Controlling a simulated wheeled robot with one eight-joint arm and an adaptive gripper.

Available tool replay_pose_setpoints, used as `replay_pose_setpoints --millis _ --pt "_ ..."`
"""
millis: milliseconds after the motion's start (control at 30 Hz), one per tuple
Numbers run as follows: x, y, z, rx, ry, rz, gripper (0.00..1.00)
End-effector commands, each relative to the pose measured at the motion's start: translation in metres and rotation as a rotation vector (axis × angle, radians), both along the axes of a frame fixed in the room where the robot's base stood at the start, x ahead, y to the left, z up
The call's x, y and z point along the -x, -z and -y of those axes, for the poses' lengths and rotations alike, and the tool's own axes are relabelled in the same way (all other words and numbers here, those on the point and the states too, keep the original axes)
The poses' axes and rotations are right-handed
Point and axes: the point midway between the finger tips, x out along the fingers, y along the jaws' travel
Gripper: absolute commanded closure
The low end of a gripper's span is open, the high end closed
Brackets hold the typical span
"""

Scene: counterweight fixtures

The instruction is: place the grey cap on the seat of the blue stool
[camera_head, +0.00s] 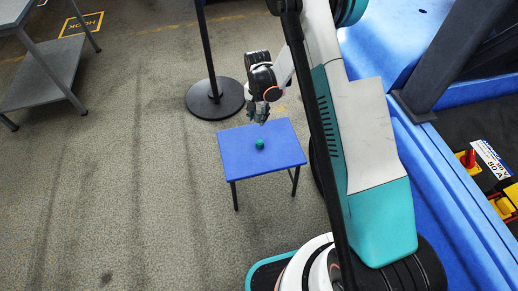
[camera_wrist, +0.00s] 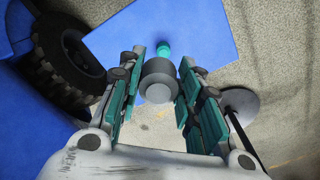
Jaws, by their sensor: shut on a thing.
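The blue stool (camera_head: 285,155) stands on the floor with its flat square seat facing up; its seat also shows at the top of the wrist view (camera_wrist: 206,38). A small green object (camera_head: 260,144) sits on the seat near its middle, and it also shows in the wrist view (camera_wrist: 163,49). My gripper (camera_head: 258,116) is above the far edge of the seat in the head view. In the wrist view my gripper (camera_wrist: 160,66) is shut on the grey cap (camera_wrist: 158,80), a short cylinder between both fingers. The cap is too small to make out in the head view.
A black round pole base (camera_head: 216,98) stands just behind the stool. A grey shelf table (camera_head: 45,82) is at the upper left. A large blue structure (camera_head: 455,215) runs along the right, with a black tyre (camera_wrist: 66,55) near it. The floor left of the stool is clear.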

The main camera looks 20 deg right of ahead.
Motion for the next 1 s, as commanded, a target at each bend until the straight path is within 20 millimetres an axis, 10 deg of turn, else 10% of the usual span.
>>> replay_pose_setpoints --millis 300,1000 --pt "-0.027 0.071 -0.01 0.001 0.272 0.0 0.77" --pt "-0.028 0.216 -0.011 0.001 0.296 0.0 0.77"
